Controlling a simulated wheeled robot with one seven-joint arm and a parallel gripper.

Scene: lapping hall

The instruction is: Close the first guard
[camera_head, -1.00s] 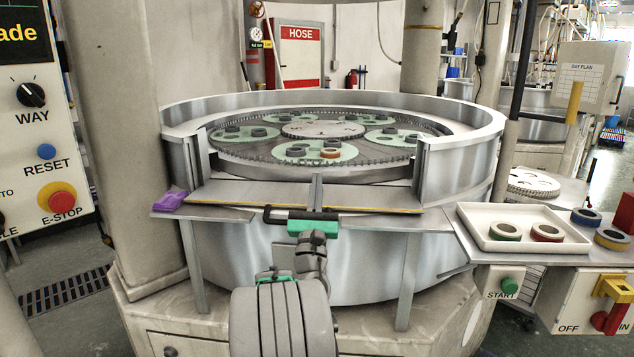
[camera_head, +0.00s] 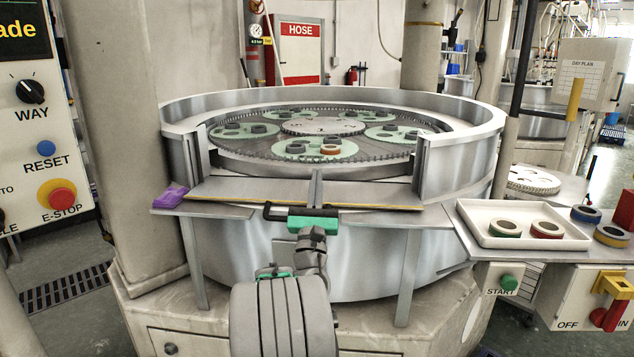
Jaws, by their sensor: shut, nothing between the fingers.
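The guard shows at the front opening of the round lapping machine as two flat grey panels, a left one (camera_head: 248,189) and a right one (camera_head: 372,194), with yellow strips along the front edge. They lie low, and the opening above them is clear. I cannot tell which panel is the first guard. My gripper (camera_head: 302,214), with green and black parts, is shut and empty at the front edge, near the middle where the panels meet. I cannot tell whether it touches the edge. The fingertips are hard to make out.
Inside the machine (camera_head: 480,160), a toothed ring surrounds green carriers (camera_head: 307,149) with rings on them. A purple object (camera_head: 171,197) lies at the left shelf end. A white tray (camera_head: 480,234) with two rings stands at right. Control panels flank both sides.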

